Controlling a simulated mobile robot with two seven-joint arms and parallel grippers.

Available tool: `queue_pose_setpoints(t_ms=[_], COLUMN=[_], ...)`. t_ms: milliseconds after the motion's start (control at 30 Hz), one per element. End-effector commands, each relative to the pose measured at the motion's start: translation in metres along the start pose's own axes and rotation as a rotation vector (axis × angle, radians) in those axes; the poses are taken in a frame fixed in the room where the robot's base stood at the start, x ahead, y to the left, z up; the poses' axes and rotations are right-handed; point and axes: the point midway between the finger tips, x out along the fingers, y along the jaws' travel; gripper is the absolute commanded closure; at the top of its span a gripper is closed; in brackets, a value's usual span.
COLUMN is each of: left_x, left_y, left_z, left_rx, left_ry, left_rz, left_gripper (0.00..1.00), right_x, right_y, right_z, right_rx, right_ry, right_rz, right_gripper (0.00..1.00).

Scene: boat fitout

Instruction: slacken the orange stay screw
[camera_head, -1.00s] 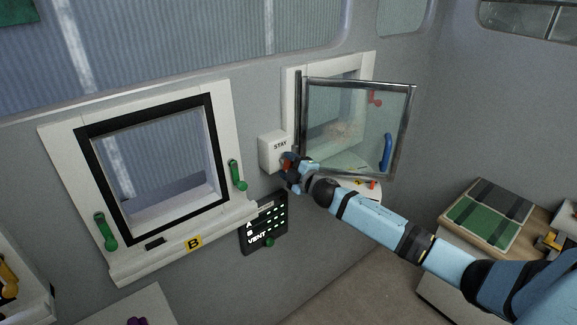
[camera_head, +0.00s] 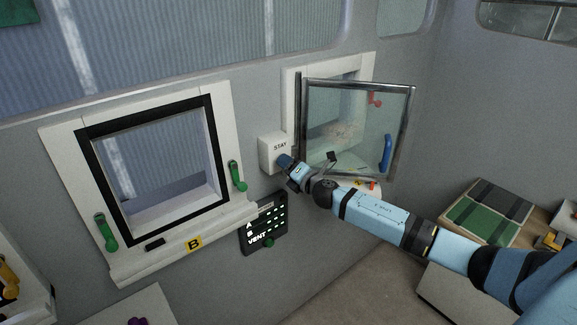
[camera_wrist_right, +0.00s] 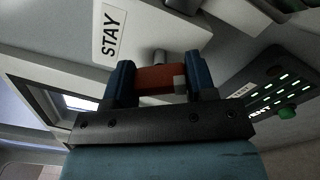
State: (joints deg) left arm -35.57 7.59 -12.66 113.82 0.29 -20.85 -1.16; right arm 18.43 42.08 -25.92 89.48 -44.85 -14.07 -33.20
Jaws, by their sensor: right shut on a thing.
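The orange stay screw (camera_wrist_right: 155,79) sits between the two blue fingers of my right gripper (camera_wrist_right: 160,82) in the right wrist view, on a short grey shaft. My right gripper is shut on it. In the head view my right gripper (camera_head: 286,161) is at the front of the white STAY box (camera_head: 275,152), and the fingers hide the screw there. The STAY label (camera_wrist_right: 111,32) also shows in the wrist view. The hinged window (camera_head: 345,120) with a metal frame stands swung out just right of the box. My left gripper is not in view.
Window B (camera_head: 155,165) with green handles is to the left. A black VENT panel (camera_head: 264,224) hangs below the box. The open pane's blue handle (camera_head: 386,152) is close above my right arm. A counter with a green mat (camera_head: 485,215) stands at right.

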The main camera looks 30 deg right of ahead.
Motion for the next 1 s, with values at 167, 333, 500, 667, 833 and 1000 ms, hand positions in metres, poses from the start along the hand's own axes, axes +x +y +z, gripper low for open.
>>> queue_pose_setpoints(t_ms=[167, 333, 500, 667, 833, 1000], left_x=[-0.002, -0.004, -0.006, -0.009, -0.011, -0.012], left_y=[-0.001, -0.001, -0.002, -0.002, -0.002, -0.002], left_z=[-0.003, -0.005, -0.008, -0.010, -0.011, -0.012], left_rx=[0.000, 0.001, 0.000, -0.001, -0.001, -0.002], left_ry=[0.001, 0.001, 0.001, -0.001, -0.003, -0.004], left_rz=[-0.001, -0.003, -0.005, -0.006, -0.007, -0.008], left_gripper=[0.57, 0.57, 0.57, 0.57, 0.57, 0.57], right_x=[0.000, 0.000, 0.000, 0.000, 0.000, 0.000], right_y=[0.000, 0.001, 0.001, 0.001, 0.000, 0.000], right_z=[0.000, 0.000, 0.000, 0.000, 0.000, 0.000], right_rx=[-0.170, -0.332, -0.483, -0.607, -0.709, -0.775], right_ry=[0.001, 0.001, 0.002, 0.001, 0.002, 0.002], right_rz=[-0.001, -0.001, -0.001, -0.001, 0.000, 0.000], right_gripper=[0.73, 0.73, 0.73, 0.73, 0.73, 0.73])
